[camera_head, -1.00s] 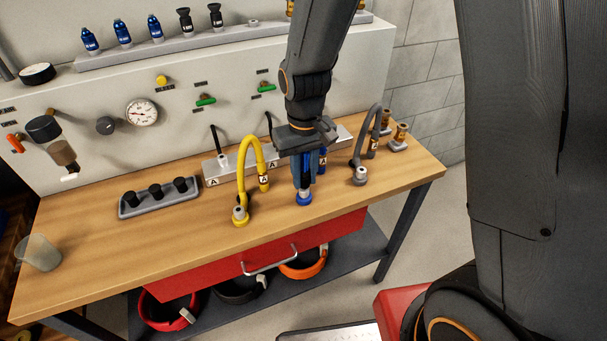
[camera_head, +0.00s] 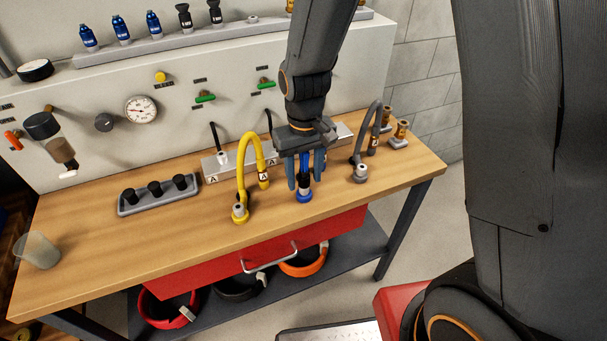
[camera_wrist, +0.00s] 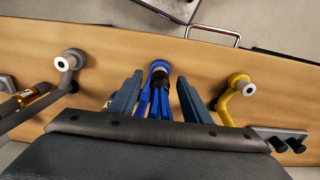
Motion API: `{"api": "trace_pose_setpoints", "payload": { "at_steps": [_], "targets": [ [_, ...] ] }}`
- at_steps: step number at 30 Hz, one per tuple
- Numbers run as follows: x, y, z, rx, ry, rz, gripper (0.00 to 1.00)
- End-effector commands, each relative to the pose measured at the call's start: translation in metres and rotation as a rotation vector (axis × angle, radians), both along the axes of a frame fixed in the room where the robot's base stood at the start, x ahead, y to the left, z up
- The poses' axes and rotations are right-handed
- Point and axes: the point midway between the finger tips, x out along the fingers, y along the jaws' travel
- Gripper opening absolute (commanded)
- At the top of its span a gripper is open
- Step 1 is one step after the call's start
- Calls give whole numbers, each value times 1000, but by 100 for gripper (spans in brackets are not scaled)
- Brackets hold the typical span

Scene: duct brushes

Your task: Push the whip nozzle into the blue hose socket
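The blue hose socket (camera_head: 304,198) is at the front edge of the bench, between the yellow and grey hoses. The whip nozzle (camera_head: 304,180), with a dark collar and blue strands, stands upright at the mouth of the socket; how deep it sits I cannot tell. In the wrist view the nozzle (camera_wrist: 160,80) lines up with the blue socket ring (camera_wrist: 158,66). My gripper (camera_head: 305,184) is open, with one finger on each side of the nozzle. In the wrist view gaps show between the nozzle and both fingers of my gripper (camera_wrist: 158,84).
The yellow hose (camera_head: 249,148) stands close on the left and the grey hose (camera_head: 368,132) on the right. A grey holder with black pieces (camera_head: 158,194) and a clear cup (camera_head: 38,250) are farther left. Several fittings stand on the shelf (camera_head: 190,43).

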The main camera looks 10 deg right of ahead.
Motion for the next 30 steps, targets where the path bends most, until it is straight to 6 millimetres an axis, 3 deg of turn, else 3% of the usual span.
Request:
{"api": "trace_pose_setpoints", "payload": {
  "at_steps": [8, 21, 30],
  "targets": [
    [1, 0, 8, 1, -3, 0, 44],
    [1, 0, 65, 1, -4, 0, 44],
    [-1, 0, 78, 0, 1, 0, 44]
  ]
}}
